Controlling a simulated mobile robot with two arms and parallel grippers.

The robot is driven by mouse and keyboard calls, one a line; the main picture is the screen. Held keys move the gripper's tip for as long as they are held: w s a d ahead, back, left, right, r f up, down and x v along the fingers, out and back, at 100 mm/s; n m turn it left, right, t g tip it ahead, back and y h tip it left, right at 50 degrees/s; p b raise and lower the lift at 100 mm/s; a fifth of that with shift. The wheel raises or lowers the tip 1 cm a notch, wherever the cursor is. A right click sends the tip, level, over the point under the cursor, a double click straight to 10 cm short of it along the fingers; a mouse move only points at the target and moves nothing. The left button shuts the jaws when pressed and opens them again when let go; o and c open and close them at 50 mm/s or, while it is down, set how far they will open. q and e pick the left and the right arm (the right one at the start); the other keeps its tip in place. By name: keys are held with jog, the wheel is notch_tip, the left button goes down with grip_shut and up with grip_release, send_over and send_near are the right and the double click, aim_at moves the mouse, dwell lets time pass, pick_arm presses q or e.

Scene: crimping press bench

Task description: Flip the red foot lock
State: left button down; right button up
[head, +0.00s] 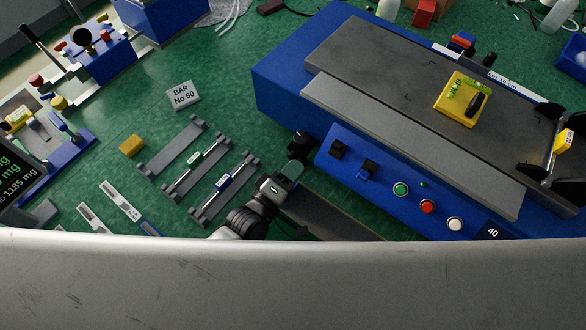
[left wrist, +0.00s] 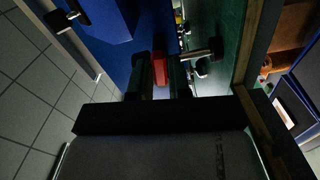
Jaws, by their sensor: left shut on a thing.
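The red foot lock (left wrist: 160,68) shows in the left wrist view as a small red block against a blue body. My left gripper (left wrist: 161,80) has its two dark fingers on either side of the block and is shut on it. In the head view my left gripper (head: 293,163) is beside the front left corner of the blue press (head: 280,92). The red lock cannot be made out there, and the fingertips are hard to tell apart. My right gripper is in neither view.
The press front has a green, a red and a white button (head: 455,224). A yellow block (head: 462,98) sits on its grey top. Green mat lies bare between.

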pick_arm(q)
jog(key=shift+f+m, duration=0.1)
jog(key=shift+m, duration=0.3)
jog(key=shift+w+a+f+m+p, duration=0.2)
jog(key=shift+a+f+m, duration=0.1)
jog(key=shift+m, duration=1.95)
jog(key=shift+w+a+f+m+p, duration=0.1)
jog(key=shift+w+a+f+m, duration=0.15)
jog(key=shift+m, duration=2.05)
jog(key=shift+w+a+f+m+p, duration=0.15)
jog(key=shift+a+f+m, duration=0.2)
jog(key=shift+m, duration=1.9)
jog(key=c, duration=1.1)
grip_release()
